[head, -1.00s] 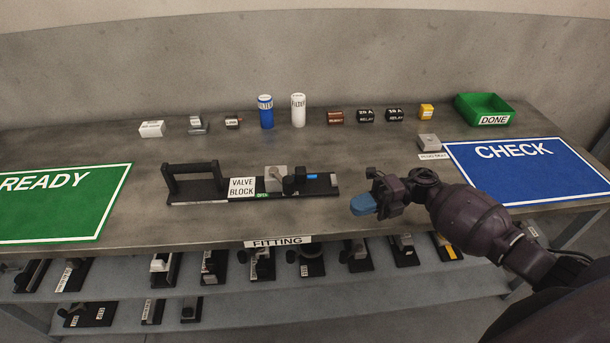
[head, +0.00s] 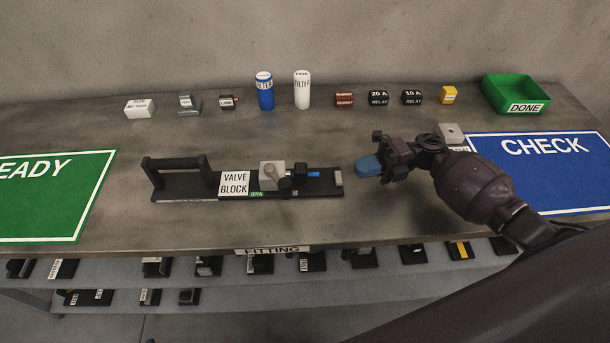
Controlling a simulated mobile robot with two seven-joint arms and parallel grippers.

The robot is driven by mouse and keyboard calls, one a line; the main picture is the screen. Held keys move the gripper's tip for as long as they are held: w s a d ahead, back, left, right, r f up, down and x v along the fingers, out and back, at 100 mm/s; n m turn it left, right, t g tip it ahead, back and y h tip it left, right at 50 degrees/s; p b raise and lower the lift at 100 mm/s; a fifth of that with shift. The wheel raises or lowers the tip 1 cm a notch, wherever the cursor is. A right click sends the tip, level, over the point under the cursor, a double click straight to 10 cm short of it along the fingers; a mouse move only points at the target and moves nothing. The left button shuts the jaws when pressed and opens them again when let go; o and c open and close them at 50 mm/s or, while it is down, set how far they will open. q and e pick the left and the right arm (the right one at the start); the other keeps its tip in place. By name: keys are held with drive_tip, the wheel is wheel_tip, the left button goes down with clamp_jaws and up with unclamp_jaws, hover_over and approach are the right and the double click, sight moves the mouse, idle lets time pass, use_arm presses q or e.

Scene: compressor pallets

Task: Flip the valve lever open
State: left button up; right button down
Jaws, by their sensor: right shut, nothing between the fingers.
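The valve block (head: 234,183) lies on the table on a black base plate with an upright handle at its left end. A grey valve body (head: 271,173) sits mid-plate, with a green OPEN label (head: 257,194) at its front. The dark lever (head: 298,172) is beside the valve body, with a blue piece (head: 314,174) to its right; its exact angle is hard to tell. My right gripper (head: 368,166), with blue fingertips, is shut and empty just right of the plate's right end, apart from it. My left gripper is not in view.
Behind stand a blue filter (head: 265,93), a white filter (head: 302,91), relays (head: 378,97) and a green DONE tray (head: 515,96). A green READY mat (head: 50,200) is left, a blue CHECK mat (head: 560,185) right. A lower shelf (head: 215,290) holds several fittings.

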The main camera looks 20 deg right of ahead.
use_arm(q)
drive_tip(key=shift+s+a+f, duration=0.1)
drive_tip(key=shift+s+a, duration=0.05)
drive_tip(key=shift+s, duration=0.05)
use_arm(e)
drive_tip(key=shift+a, duration=0.1)
drive_tip(key=shift+a, duration=0.55)
drive_tip(key=p, duration=0.2)
approach(278, 177)
drive_tip(key=s+a, duration=0.2)
drive_tip(key=s+a+r, duration=0.1)
drive_tip(key=s+a, duration=0.1)
drive_tip(key=shift+a+r, duration=0.1)
drive_tip(key=shift+a, duration=0.7)
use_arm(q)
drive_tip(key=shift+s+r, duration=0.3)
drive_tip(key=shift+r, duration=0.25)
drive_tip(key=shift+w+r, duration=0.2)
